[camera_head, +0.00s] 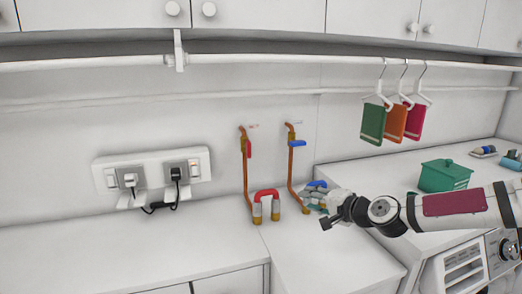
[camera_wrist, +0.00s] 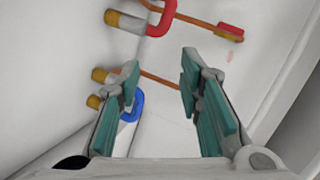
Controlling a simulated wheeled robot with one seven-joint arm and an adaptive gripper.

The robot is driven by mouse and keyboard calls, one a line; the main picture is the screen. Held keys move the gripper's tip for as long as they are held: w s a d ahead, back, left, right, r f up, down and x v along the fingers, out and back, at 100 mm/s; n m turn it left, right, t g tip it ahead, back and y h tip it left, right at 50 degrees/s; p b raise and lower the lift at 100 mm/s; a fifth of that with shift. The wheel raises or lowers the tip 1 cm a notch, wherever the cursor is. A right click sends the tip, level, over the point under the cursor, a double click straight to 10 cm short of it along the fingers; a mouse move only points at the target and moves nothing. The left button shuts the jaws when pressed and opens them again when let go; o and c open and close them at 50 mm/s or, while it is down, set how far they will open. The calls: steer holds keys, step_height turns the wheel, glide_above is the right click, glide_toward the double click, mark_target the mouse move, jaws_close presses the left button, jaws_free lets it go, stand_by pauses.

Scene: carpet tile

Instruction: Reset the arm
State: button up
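My arm reaches in from the right in the head view, with my gripper (camera_head: 318,206) over the counter beside the right-hand copper pipe. In the wrist view, the teal-padded fingers of my gripper (camera_wrist: 160,80) are spread wide apart with nothing held between them. A blue U-shaped hose (camera_wrist: 138,106) shows beyond the left finger, which partly hides it; it also shows behind my gripper in the head view (camera_head: 318,184).
A red U-shaped hose (camera_head: 267,193) stands by the left copper pipe (camera_head: 247,175). A socket panel (camera_head: 152,174) with plugs is on the wall. Hangers with cloths (camera_head: 373,122) hang from a rail above. A green box (camera_head: 444,176) sits right. The left counter (camera_head: 120,250) is clear.

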steer(key=s+a+f+n+g+h, duration=0.1)
steer(key=s+f+n+g+h, duration=0.15)
steer(key=s, duration=0.35)
steer(key=s+a+f+n+g+h, duration=0.2)
steer(key=s+f+n+g, duration=0.15)
steer(key=s, duration=0.25)
steer(key=s+d+r+n+h, duration=0.1)
steer(key=s+d+r, duration=0.1)
steer(key=s+r, duration=0.4)
steer(key=s+d+r+h, duration=0.1)
steer(key=s+d+r, duration=0.2)
steer(key=s, duration=0.9)
steer(key=s+d+r+n+h, duration=0.1)
steer(key=s+d+r, duration=0.1)
steer(key=s+r, duration=0.7)
steer(key=shift+s+d+n+g, duration=0.15)
steer(key=shift+s+n+g, duration=0.2)
steer(key=shift+s, duration=0.2)
